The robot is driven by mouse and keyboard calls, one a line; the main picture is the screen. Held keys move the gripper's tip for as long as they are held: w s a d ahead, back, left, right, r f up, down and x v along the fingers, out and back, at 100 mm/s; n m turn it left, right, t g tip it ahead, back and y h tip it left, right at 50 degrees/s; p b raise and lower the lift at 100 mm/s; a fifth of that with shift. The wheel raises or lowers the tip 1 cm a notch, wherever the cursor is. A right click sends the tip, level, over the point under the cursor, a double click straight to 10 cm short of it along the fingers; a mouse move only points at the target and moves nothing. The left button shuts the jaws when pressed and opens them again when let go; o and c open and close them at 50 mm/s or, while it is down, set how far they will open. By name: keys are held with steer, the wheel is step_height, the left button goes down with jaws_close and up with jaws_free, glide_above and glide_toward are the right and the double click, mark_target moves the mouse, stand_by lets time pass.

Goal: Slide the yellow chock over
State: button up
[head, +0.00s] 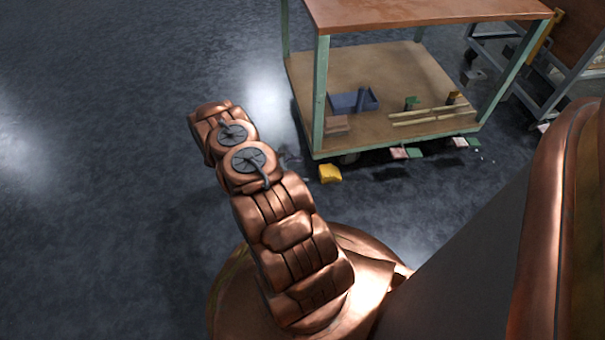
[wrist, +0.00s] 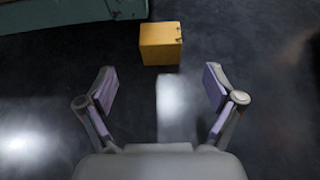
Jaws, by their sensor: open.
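The yellow chock (head: 330,173) sits on the dark floor by the near left corner of the cart, close to a caster. In the wrist view the yellow chock (wrist: 160,43) is a small block at top centre, just below the cart's green edge. My gripper (wrist: 160,88) is open and empty, with its two purple-padded fingers spread wide. The chock lies ahead of the fingertips, between their lines and apart from them. In the head view my arm hides most of the gripper.
The cart (head: 390,136) has green posts and a wooden lower shelf holding a blue bin (head: 350,102), strips and small blocks. Red, green and white pieces (head: 405,153) show along its near edge. A second cart (head: 550,85) stands at right. Floor at left is clear.

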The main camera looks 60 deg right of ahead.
mark_target(321, 173)
steer(key=shift+s+d+f, duration=0.1)
steer(key=shift+s+f, duration=0.15)
steer(key=shift+f, duration=0.3)
steer(key=b+x, duration=0.2)
steer(key=x, duration=0.3)
steer(key=shift+s+d+f+b, duration=0.2)
steer(key=shift+s+d+b, duration=0.05)
steer(key=shift+b, duration=0.15)
steer(key=shift+b+x, duration=0.35)
steer(key=shift+x, duration=0.65)
steer(key=shift+d+r, duration=0.1)
steer(key=shift+r, duration=0.05)
